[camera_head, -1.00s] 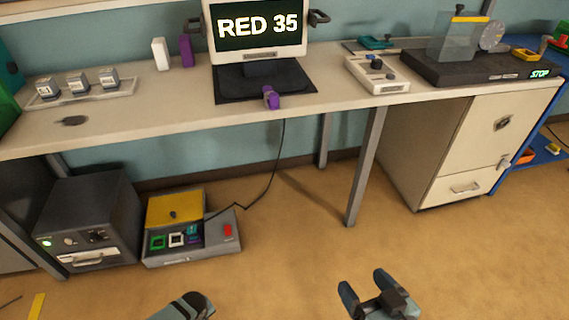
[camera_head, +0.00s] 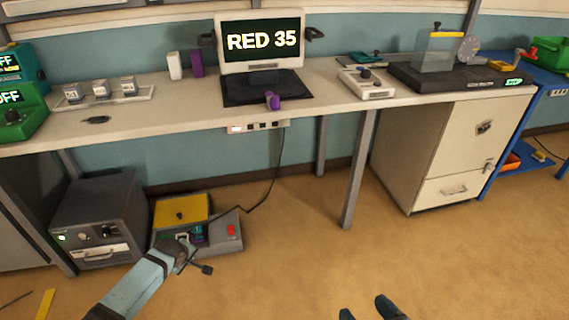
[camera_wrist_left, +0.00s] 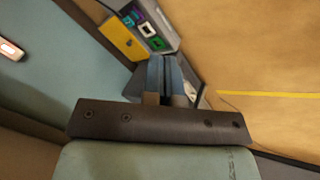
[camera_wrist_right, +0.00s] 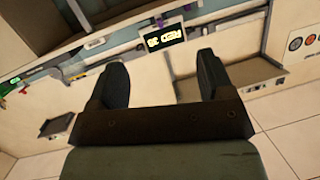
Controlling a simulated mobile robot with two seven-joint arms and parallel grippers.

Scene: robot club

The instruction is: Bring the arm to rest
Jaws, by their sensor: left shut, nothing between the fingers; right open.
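My left arm (camera_head: 140,284) enters the head view from the bottom left and reaches up in front of the low grey box with a yellow panel. Its end partly hides that box. In the left wrist view my left gripper (camera_wrist_left: 165,65) is shut, with its blue fingers together and nothing between them. My right gripper (camera_head: 366,307) is at the bottom edge of the head view, over bare floor, and only its fingertips show. In the right wrist view the right gripper (camera_wrist_right: 160,75) is open and empty, with its two dark fingers wide apart.
A long workbench (camera_head: 180,120) carries a monitor (camera_head: 262,42) reading RED 35. Under it stand a dark grey cabinet (camera_head: 100,215) and the low box with the yellow panel (camera_head: 181,209). A white cabinet (camera_head: 440,150) stands at right. The floor (camera_head: 450,265) at lower right is clear.

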